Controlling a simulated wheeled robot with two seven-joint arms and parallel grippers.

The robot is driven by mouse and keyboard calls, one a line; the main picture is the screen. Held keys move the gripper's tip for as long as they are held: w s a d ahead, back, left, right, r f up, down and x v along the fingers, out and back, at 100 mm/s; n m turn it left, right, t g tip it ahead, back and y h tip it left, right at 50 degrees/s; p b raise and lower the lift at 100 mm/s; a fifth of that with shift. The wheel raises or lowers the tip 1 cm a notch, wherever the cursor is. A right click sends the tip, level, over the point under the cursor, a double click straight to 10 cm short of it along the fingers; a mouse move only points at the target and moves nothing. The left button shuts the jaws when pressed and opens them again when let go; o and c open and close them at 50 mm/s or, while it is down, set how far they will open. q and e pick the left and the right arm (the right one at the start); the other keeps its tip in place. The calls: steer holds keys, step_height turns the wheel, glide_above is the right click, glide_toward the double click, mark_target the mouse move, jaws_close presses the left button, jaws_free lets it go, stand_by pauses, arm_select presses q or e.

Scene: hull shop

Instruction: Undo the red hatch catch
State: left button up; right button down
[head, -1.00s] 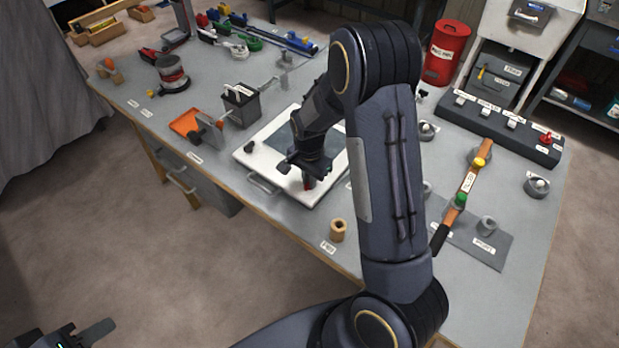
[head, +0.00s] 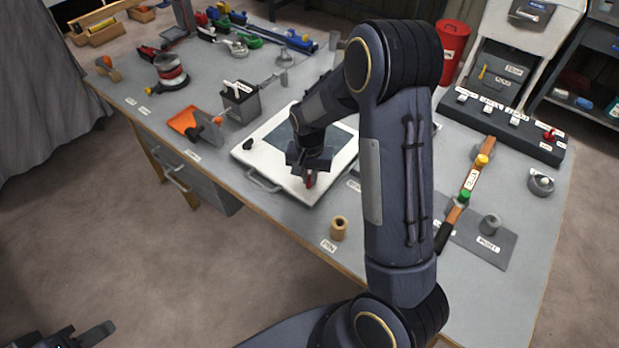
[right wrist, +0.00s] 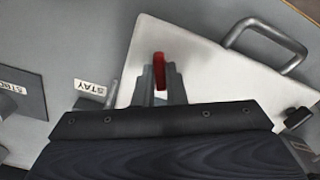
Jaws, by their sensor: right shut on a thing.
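The red hatch catch (head: 310,181) is on the near right part of the white hatch panel (head: 265,152), which lies on the bench. In the right wrist view, the red catch (right wrist: 159,66) stands up between the grey fingers of my right gripper (right wrist: 160,88). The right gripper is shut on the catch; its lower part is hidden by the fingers. In the head view, my right gripper (head: 310,176) is directly above the catch. My left gripper (head: 88,336) is at the bottom left edge, away from the bench and partly cut off.
A metal handle (head: 264,183) is on the panel's near edge, with a dark knob (head: 248,144) at its left corner. A tan hollow cylinder (head: 339,229) stands near the bench's front edge.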

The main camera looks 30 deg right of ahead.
steer(key=n+b, duration=0.2)
steer(key=n, duration=0.4)
steer(key=n+b, duration=0.1)
steer(key=n, duration=0.2)
steer(key=shift+n, duration=1.9)
steer(key=c, duration=1.5)
jaws_free()
step_height(320, 180, up, 8)
steer(key=shift+f+b, duration=0.1)
steer(key=shift+b, duration=0.3)
